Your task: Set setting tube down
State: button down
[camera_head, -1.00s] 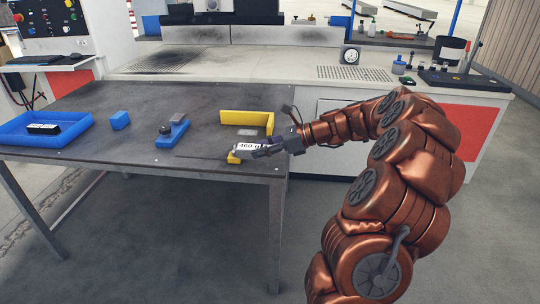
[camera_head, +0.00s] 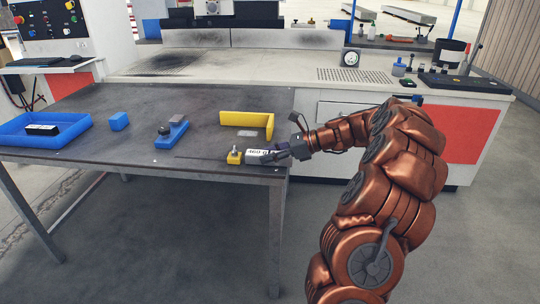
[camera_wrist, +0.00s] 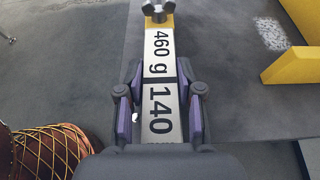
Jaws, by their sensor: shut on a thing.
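The setting tube (camera_head: 256,157) is a white bar. In the wrist view the tube (camera_wrist: 160,60) carries the black print "460 g" and "140". My gripper (camera_head: 276,154) is shut on its near part, with the dark and purple fingers on both sides of it in the wrist view (camera_wrist: 160,105). The tube lies low over the table's front right corner. Its far end is right by a small yellow block with a metal knob (camera_head: 235,157). I cannot tell whether it touches the block or rests on the table.
A yellow angled stop (camera_head: 246,117) stands behind the tube, with a pale patch (camera_head: 247,133) in front. A blue fixture (camera_head: 171,136), a blue cube (camera_head: 119,121) and a blue tray (camera_head: 78,131) holding a dark labelled part (camera_head: 42,130) are to the left.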

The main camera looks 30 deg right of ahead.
jog(key=c, duration=0.7)
grip_release()
jog(key=shift+f, duration=0.1)
jog(key=shift+c, duration=0.2)
